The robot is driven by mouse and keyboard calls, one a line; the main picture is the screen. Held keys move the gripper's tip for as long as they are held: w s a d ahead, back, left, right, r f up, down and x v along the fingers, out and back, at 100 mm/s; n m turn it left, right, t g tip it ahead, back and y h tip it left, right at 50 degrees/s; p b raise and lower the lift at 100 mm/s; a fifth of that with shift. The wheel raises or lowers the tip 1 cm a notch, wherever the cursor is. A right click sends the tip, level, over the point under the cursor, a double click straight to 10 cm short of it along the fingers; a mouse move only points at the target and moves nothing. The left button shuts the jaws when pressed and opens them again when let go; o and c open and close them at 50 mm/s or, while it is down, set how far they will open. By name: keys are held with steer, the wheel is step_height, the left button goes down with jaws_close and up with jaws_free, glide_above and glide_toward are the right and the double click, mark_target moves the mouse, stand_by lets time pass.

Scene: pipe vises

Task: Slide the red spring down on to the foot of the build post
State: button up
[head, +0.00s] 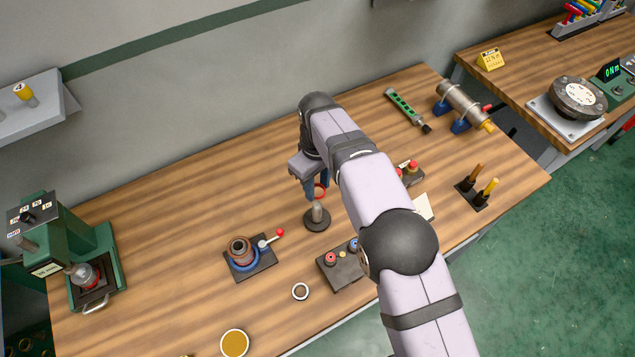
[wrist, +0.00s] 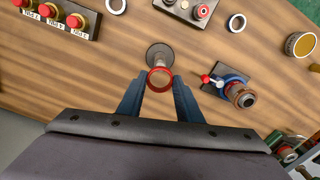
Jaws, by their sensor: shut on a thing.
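The red spring (head: 320,190) is held at the fingertips of my gripper (head: 315,189), which is shut on it. In the wrist view the spring (wrist: 160,79) looks like a red ring between the two blue fingers (wrist: 160,84). The build post (head: 317,212) is a short grey upright post on a round dark foot (head: 312,225). In the head view the spring is just above the post's top. In the wrist view the foot (wrist: 154,55) shows just beyond the ring. I cannot tell whether the ring is exactly in line with the post.
A vise with a blue ring and red-knobbed lever (head: 248,259) stands left of the post. A dark block with coloured parts (head: 340,264) is in front, and a small ring (head: 300,292) lies near it. A green press (head: 95,265) is far left. The table behind the post is clear.

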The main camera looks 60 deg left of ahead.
steer(key=b, duration=0.3)
glide_above(317, 210)
steer(key=shift+w+a+f, duration=0.1)
steer(key=shift+a+f, duration=0.05)
steer(key=shift+f, duration=0.65)
steer(key=shift+w+a+f, duration=0.1)
steer(key=shift+a+f, duration=0.05)
steer(key=shift+f, duration=0.7)
steer(key=shift+w+a+f, duration=0.1)
steer(key=shift+a+f, duration=0.05)
steer(key=shift+f, duration=0.65)
steer(key=shift+f+b, duration=2.5)
steer(key=shift+f, duration=1.65)
steer(key=o, duration=1.1)
steer(key=shift+r+b, duration=1.4)
steer(key=shift+r, duration=2.3)
